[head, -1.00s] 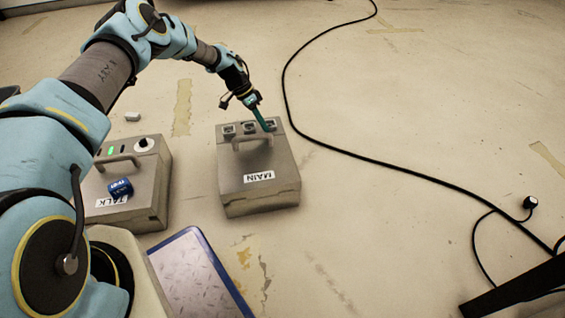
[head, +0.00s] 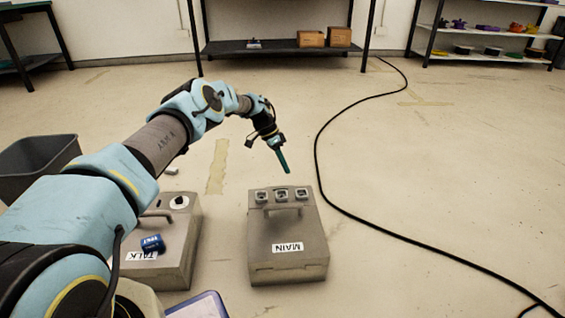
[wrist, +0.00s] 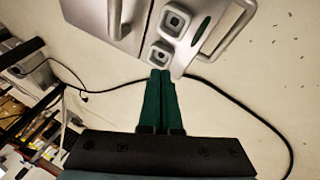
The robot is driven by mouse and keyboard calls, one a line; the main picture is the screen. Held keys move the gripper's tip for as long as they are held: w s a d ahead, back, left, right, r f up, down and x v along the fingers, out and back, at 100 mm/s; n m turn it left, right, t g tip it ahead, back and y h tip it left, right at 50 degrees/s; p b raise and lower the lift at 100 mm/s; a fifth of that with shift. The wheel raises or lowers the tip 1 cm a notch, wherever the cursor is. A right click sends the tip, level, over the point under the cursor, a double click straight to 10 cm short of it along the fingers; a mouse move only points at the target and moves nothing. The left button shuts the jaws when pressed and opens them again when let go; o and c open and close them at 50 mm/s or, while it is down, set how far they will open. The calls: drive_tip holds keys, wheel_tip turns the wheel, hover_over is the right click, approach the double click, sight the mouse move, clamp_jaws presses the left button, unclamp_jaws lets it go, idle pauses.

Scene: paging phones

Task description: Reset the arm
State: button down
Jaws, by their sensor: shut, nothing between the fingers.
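My gripper (head: 284,162) is shut and empty, its green fingers pressed together and pointing down. In the head view it is in the air above the far edge of the grey box labelled MAIN (head: 288,262). That box has a handle and several square sockets along its far side. In the wrist view the closed fingers (wrist: 161,75) appear just below two square sockets of a grey box (wrist: 130,20); I see no contact. My arm reaches out from the left.
A grey box labelled TALK (head: 178,262) stands left of MAIN, with a small blue object (head: 153,243) on top. A black cable (head: 365,212) runs along the floor at right. A dark bin (head: 38,165) stands at left. Shelves (head: 290,48) line the back wall.

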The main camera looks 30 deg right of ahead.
drive_tip(key=shift+w+r, duration=0.4)
drive_tip(key=shift+w, duration=0.35)
drive_tip(key=w+a+r+n+t+p, duration=0.1)
drive_tip(key=w+a+r+n+t, duration=0.2)
drive_tip(key=a+r, duration=0.8)
drive_tip(key=s+a+r+n+t+y+p, duration=0.15)
drive_tip(key=a+r+n, duration=0.35)
drive_tip(key=a+r, duration=0.7)
drive_tip(key=s+a+r+n+t+y+p, duration=0.1)
drive_tip(key=s+a+r+n, duration=0.3)
drive_tip(key=s+a, duration=0.75)
drive_tip(key=s+a+r+n+t+p, duration=0.1)
drive_tip(key=s+a+n, duration=0.7)
drive_tip(key=a, duration=0.7)
wheel_tip(320, 180, up, 38)
drive_tip(key=m+p, duration=0.1)
drive_tip(key=p, duration=3.6)
drive_tip(key=shift+s+d+r+p, duration=0.15)
drive_tip(key=shift+s+d+p, duration=0.05)
drive_tip(key=shift+s+p, duration=0.2)
